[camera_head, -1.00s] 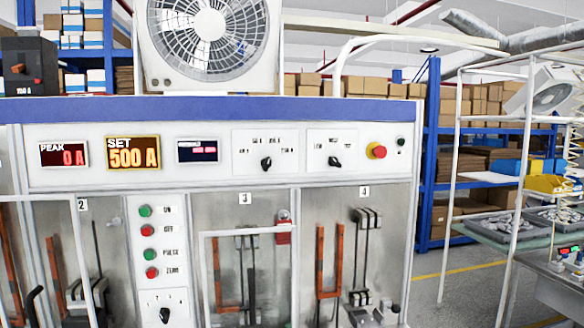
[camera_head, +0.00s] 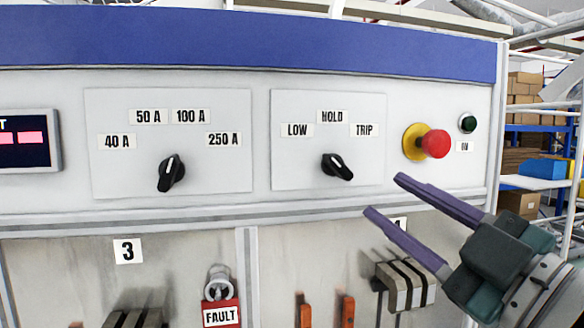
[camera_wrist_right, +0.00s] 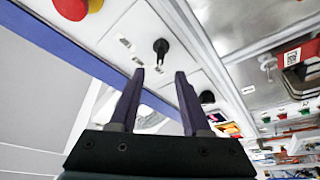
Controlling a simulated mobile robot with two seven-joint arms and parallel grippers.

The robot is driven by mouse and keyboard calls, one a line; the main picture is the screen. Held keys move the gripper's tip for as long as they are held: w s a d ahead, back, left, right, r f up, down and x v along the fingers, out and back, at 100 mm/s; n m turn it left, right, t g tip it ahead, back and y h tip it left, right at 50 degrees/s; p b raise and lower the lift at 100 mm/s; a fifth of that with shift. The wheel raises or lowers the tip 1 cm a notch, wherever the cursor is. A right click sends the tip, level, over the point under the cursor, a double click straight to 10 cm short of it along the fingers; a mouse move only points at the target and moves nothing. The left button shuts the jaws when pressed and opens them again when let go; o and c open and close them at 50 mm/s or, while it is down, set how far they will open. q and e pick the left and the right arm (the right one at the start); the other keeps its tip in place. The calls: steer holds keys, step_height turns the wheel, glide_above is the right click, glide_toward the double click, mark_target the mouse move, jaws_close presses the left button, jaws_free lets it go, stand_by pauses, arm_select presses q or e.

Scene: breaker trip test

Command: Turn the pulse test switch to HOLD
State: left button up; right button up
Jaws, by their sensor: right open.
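The pulse test switch (camera_head: 338,168) is a black rotary knob on a white plate with LOW, HOLD and TRIP labels. Its white mark is at the upper left, on the LOW side; HOLD is straight above it. My right gripper (camera_head: 383,195), with purple fingers, is open and empty to the lower right of the knob, apart from it. In the right wrist view the knob (camera_wrist_right: 161,46) shows beyond the gap between the open fingertips (camera_wrist_right: 160,74). My left gripper is not in view.
A red emergency button (camera_head: 434,144) on a yellow base and a green button (camera_head: 467,123) sit right of the switch, near my right fingers. Another selector knob (camera_head: 171,173) with ampere labels is to the left. A red FAULT tag (camera_head: 221,314) hangs below.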

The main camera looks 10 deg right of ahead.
mark_target(342, 169)
steer(key=p+x, duration=0.4)
steer(key=x, duration=0.4)
steer(key=shift+a+r, duration=0.2)
steer(key=shift+w+a, duration=0.15)
steer(key=shift+w, duration=0.45)
steer(key=shift+c, duration=0.3)
jaws_close()
